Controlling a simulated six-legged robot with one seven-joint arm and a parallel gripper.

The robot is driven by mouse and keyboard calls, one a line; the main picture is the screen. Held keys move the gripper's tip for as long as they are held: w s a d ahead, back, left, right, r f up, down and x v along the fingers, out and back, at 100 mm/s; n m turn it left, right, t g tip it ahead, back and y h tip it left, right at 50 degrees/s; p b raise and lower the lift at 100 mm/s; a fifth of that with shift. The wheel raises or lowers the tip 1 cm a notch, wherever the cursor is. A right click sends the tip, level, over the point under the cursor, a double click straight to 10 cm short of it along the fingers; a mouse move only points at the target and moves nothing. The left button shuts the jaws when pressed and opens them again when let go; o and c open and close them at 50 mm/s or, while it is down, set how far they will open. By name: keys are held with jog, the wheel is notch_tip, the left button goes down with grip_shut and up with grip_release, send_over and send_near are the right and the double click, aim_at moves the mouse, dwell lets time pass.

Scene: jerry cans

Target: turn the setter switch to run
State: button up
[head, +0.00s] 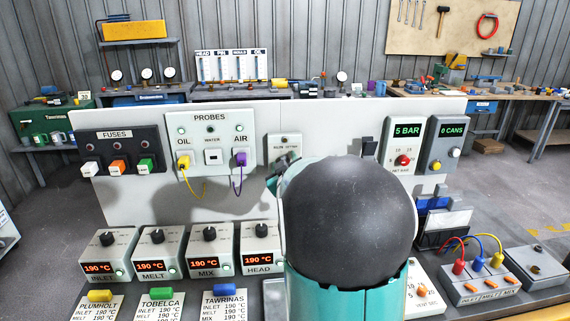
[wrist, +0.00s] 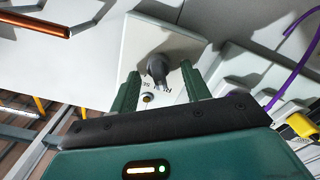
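The setter switch shows in the wrist view as a dark knob (wrist: 158,68) on a pale box (wrist: 170,40). My gripper (wrist: 161,70) is open, with one green finger on each side of the knob. Gaps show between knob and fingers, so it looks unheld. I cannot tell the knob's setting. In the head view the small box (head: 285,142) stands on the white panel, its lower part and my fingertips mostly hidden behind my arm.
Left of the box is the probes box (head: 210,130) with a yellow and a purple plug and hanging cords. Four heater boxes (head: 208,250) stand in front. Right are the 5 BAR box (head: 405,132) and the 0 CANS box (head: 450,130).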

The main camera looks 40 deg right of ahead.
jog(key=shift+s, duration=0.1)
jog(key=v, duration=1.3)
jog(key=shift+s+a, duration=0.25)
jog(key=shift+a, duration=0.1)
jog(key=s+a+f+g+y, duration=0.2)
jog(key=a+g+y, duration=0.15)
jog(key=a, duration=0.75)
jog(key=s+a+f+g+y, duration=0.15)
jog(key=a+y, duration=0.35)
jog(key=a, duration=0.6)
jog(key=s+a+g+y, duration=0.1)
jog(key=s+a+g, duration=0.3)
jog(key=s, duration=0.6)
jog(key=shift+a+f+n, duration=0.35)
jog(key=shift+a+n, duration=0.05)
jog(key=shift+a, duration=0.7)
jog(key=shift+s+y, duration=0.1)
jog(key=shift+y, duration=0.15)
jog(key=shift+c, duration=1.2)
